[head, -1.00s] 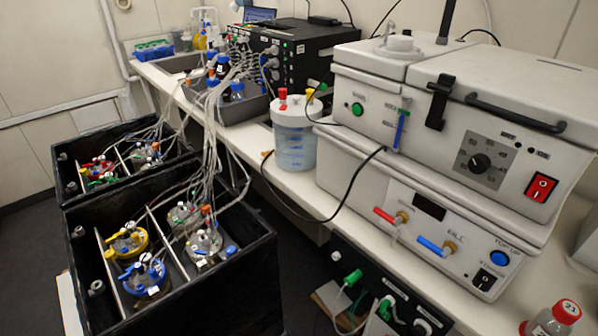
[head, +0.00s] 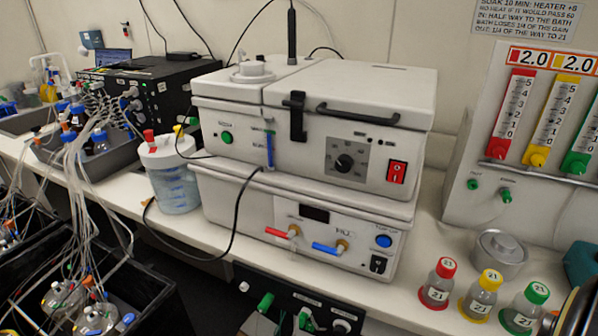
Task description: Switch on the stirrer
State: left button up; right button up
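No part in view is clearly labelled as the stirrer. A white lidded unit (head: 310,110) on the bench has a green button (head: 227,138), a black dial (head: 344,162) and a red rocker switch (head: 396,172). A white unit below it (head: 225,200) has a dark display (head: 314,214), a blue round button (head: 383,241), a black rocker switch (head: 378,264), and red (head: 277,232) and blue (head: 325,248) taps. Whether either switch is on cannot be told. Neither gripper is in view.
Small bottles with red (head: 439,282), yellow (head: 482,294) and green (head: 526,307) caps stand at the right, near a metal pot (head: 498,253). A flowmeter panel (head: 540,120) stands behind. A white-lidded jar (head: 168,172) and tubing are left. A cable (head: 236,215) hangs over the bench front.

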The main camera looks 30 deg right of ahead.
aim_at(379, 265)
jog(key=k, duration=0.85)
jog(key=z, duration=0.95)
